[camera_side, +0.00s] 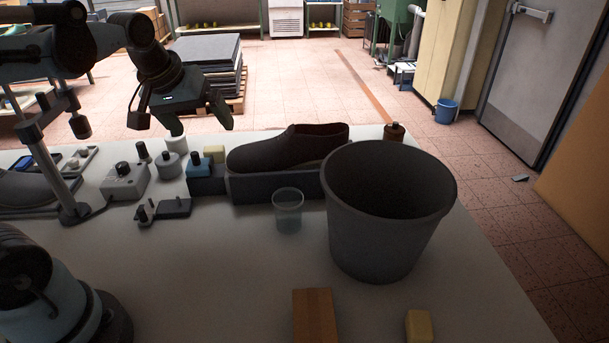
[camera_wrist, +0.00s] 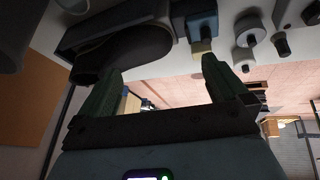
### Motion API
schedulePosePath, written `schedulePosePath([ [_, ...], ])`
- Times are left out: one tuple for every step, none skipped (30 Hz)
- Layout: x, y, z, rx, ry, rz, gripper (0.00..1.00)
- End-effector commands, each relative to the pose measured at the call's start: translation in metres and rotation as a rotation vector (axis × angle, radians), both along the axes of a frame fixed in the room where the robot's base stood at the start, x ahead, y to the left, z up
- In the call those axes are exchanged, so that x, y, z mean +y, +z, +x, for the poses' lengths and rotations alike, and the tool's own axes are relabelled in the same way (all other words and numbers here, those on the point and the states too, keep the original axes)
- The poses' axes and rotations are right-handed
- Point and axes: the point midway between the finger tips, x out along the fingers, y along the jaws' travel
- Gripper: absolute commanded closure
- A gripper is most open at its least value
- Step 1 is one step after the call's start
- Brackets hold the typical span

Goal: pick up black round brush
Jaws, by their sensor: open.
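My gripper (camera_side: 183,121) is open and empty. It hangs in the air over the back of the table, left of the dark shoe, with its fingers pointing down. In the wrist view its two dark green fingers (camera_wrist: 160,68) stand wide apart with nothing between them. I cannot pick out a black round brush for sure.
The dark shoe (camera_side: 288,148) rests on a dark block (camera_side: 275,185). A large grey bucket (camera_side: 385,232) and a clear cup (camera_side: 288,209) stand right. The front middle is clear.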

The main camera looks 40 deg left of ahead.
Motion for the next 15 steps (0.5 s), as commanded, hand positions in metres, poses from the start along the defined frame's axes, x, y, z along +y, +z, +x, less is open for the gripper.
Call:
schedulePosePath([
  [-0.017,-0.009,-0.01,-0.021,-0.097,0.032,0.0],
  [-0.025,-0.014,-0.015,-0.032,-0.151,0.052,0.0],
  [-0.035,-0.021,-0.021,-0.048,-0.218,0.078,0.0],
  [-0.041,-0.025,-0.025,-0.059,-0.266,0.097,0.0],
  [-0.047,-0.03,-0.029,-0.071,-0.31,0.114,0.0],
  [-0.054,-0.036,-0.035,-0.084,-0.363,0.135,0.0],
  [-0.059,-0.04,-0.038,-0.094,-0.399,0.15,0.0],
  [-0.063,-0.043,-0.041,-0.102,-0.429,0.163,0.0],
  [-0.067,-0.047,-0.044,-0.112,-0.464,0.179,0.0],
  [-0.069,-0.05,-0.046,-0.119,-0.487,0.188,0.0],
  [-0.071,-0.052,-0.048,-0.123,-0.504,0.196,0.0],
  [-0.073,-0.054,-0.049,-0.128,-0.522,0.204,0.06],
  [-0.074,-0.055,-0.05,-0.131,-0.532,0.208,0.11],
  [-0.075,-0.056,-0.051,-0.132,-0.538,0.212,0.15],
  [-0.076,-0.056,-0.051,-0.134,-0.544,0.215,0.21],
])
